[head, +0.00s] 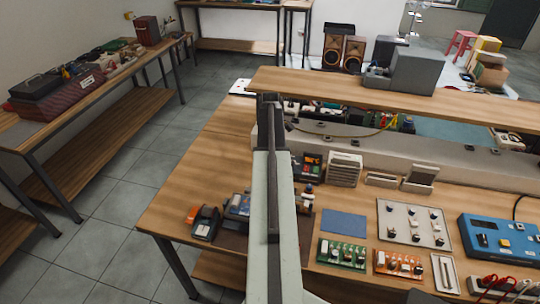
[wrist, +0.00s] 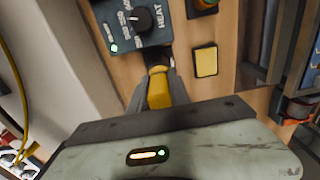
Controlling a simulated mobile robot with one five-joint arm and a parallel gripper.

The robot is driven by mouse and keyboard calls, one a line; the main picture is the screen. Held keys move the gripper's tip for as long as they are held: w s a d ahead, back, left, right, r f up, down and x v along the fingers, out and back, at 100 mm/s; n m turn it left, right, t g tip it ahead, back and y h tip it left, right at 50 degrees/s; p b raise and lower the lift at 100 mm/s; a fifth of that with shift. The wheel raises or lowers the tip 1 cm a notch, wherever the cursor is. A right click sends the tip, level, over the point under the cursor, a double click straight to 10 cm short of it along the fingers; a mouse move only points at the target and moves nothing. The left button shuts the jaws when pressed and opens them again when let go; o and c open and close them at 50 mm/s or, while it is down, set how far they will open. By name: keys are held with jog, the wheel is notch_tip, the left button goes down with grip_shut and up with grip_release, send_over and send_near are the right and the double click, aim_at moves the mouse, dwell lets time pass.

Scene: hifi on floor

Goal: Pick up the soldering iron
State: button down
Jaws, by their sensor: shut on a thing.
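In the wrist view, my gripper (wrist: 159,82) is shut on a yellow-handled tool (wrist: 159,94), which looks like the soldering iron. The handle sits between the two grey fingers, with a dark part at its far end. That dark end is close to the lower edge of a dark control unit (wrist: 124,36) with a HEAT dial; I cannot tell whether they touch. The handle's near end is hidden behind my gripper body. In the head view, my arm reaches over the bench, and the gripper's fingers and the iron cannot be made out.
A yellow pad (wrist: 206,62) in a dark frame lies right of the iron. A yellow cable (wrist: 14,75) runs at the left. In the head view, a raised wooden shelf (head: 460,107) spans the bench. Circuit boards (head: 342,253) and a blue instrument (head: 497,240) stand at front right.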

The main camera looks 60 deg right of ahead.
notch_tip(320, 180, up, 10)
jog(key=p, duration=0.8)
jog(key=shift+f+p, duration=0.25)
jog(key=shift+p, duration=0.05)
jog(key=shift+f, duration=0.15)
